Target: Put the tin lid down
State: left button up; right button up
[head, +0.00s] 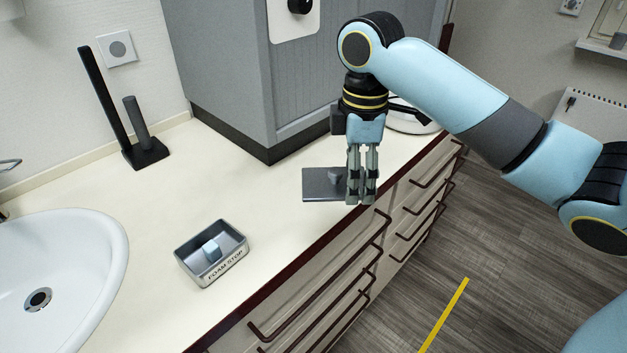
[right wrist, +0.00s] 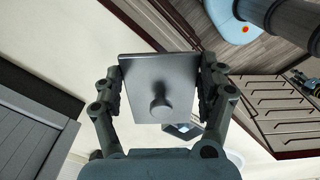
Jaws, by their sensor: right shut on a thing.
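The tin lid (head: 322,184) is a flat grey rectangular plate with a round knob, near the counter's front edge. My right gripper (head: 362,198) is shut on it. In the right wrist view the lid (right wrist: 140,72) sits between the two fingers, gripped at opposite edges, its knob facing the camera. Whether its underside touches the counter I cannot tell. My left gripper is not in view.
The cream counter (head: 150,215) is bare between tin and lid. A white basin (head: 60,285) lies at the left, a black stand (head: 146,154) at the back wall. A grey cabinet (head: 235,75) rises behind the lid. Drawers with bar handles (head: 330,285) are below the edge.

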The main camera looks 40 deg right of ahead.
jog(key=shift+s+d+f, duration=0.15)
jog(key=shift+d+f, duration=0.2)
jog(key=shift+d, duration=0.25)
jog(key=shift+w+f, duration=0.2)
jog(key=shift+w, duration=0.1)
send_over(302, 211)
notch_tip(302, 211, down, 6)
jog(key=shift+f, duration=0.25)
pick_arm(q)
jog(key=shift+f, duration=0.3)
pick_arm(e)
jog(key=shift+f, duration=2.05)
jog(key=o, duration=1.1)
jog(key=shift+f, duration=0.1)
jog(key=shift+o, duration=0.2)
